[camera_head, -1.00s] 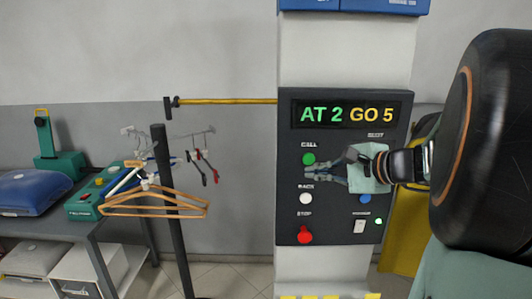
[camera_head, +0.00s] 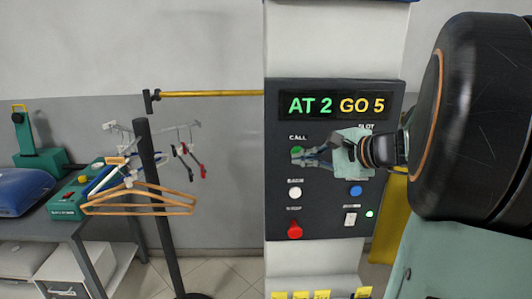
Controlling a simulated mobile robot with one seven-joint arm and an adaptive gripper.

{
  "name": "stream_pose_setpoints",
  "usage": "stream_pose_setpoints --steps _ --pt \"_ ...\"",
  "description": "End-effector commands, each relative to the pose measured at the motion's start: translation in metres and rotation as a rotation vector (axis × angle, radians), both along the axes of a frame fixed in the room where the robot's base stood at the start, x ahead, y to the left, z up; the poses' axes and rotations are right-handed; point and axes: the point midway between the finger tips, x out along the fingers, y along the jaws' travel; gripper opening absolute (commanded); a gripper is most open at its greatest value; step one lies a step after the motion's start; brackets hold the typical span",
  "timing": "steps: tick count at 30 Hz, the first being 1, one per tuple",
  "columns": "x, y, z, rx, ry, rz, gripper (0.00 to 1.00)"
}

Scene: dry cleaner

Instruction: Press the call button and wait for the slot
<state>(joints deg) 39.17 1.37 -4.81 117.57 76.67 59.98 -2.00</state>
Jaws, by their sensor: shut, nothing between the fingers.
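The dark control panel (camera_head: 330,218) is fixed to a white column and its display (camera_head: 337,105) reads "AT 2 GO 5". The green call button (camera_head: 297,152) is at the upper left of the panel, under the label CALL. My gripper (camera_head: 296,157) is shut and empty, its fingertips over the lower part of the call button in this view. I cannot tell whether they touch it. A white button (camera_head: 295,193), a red stop button (camera_head: 295,230), a blue button (camera_head: 356,191) and a white switch (camera_head: 350,219) with a small lit lamp (camera_head: 369,213) sit lower. The SLOT label is partly covered by my arm.
A stand (camera_head: 160,210) with a yellow rail (camera_head: 210,94) is left of the panel. Wooden hangers (camera_head: 140,203) and clip hangers (camera_head: 187,160) hang there. A grey table (camera_head: 75,227) with a green device (camera_head: 68,206) is at the far left. Yellow tags (camera_head: 320,295) line the bottom.

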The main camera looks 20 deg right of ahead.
Motion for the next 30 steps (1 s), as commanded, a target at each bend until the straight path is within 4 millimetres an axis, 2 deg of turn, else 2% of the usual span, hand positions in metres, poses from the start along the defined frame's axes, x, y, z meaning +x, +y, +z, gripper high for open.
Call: stream_pose_setpoints --steps 22,30 --pt "0.0002 0.0000 -0.0001 0.000 0.000 0.000 0.00" --pt "0.0076 -0.0022 -0.0009 0.000 0.000 0.000 0.00"
